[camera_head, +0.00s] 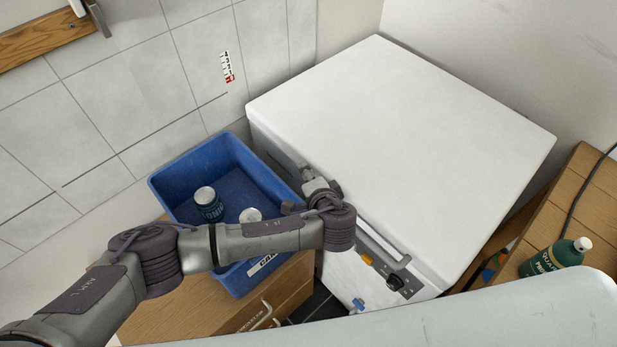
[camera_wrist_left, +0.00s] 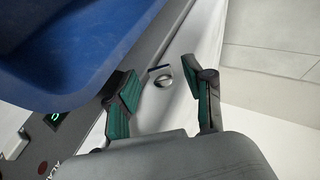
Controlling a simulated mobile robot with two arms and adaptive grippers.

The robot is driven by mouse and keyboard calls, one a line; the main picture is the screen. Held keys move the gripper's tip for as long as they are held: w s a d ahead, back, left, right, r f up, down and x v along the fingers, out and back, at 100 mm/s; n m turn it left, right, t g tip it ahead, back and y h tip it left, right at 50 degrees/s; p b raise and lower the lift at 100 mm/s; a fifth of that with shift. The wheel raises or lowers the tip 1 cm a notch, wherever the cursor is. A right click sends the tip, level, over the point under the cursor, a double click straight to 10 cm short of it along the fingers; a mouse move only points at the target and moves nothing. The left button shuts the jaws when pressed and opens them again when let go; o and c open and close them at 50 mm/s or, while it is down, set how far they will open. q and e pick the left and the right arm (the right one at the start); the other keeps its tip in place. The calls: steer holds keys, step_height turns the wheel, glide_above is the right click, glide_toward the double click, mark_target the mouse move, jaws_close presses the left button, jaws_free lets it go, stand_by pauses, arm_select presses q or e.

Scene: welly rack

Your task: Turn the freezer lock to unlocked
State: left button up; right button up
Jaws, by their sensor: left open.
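The white chest freezer (camera_head: 400,130) stands with its lid closed in the head view. A round silver lock (camera_wrist_left: 163,80) with a slot-like bar across it is on the freezer's front in the left wrist view. In the head view the lock is hidden by my arm. My left gripper (camera_head: 308,174) is at the freezer's front edge, beside the blue crate. In the left wrist view its green-padded fingers (camera_wrist_left: 160,70) are open and empty, one on each side of the lock in the picture. I cannot tell whether they touch it. My right gripper is out of view.
The blue crate (camera_head: 163,193) with cans inside stands on a wooden unit close to my left arm. A green bottle (camera_head: 553,258) is at right.

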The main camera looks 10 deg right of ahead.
arm_select(q)
steer(key=v, duration=1.2)
steer(key=shift+r, duration=0.1)
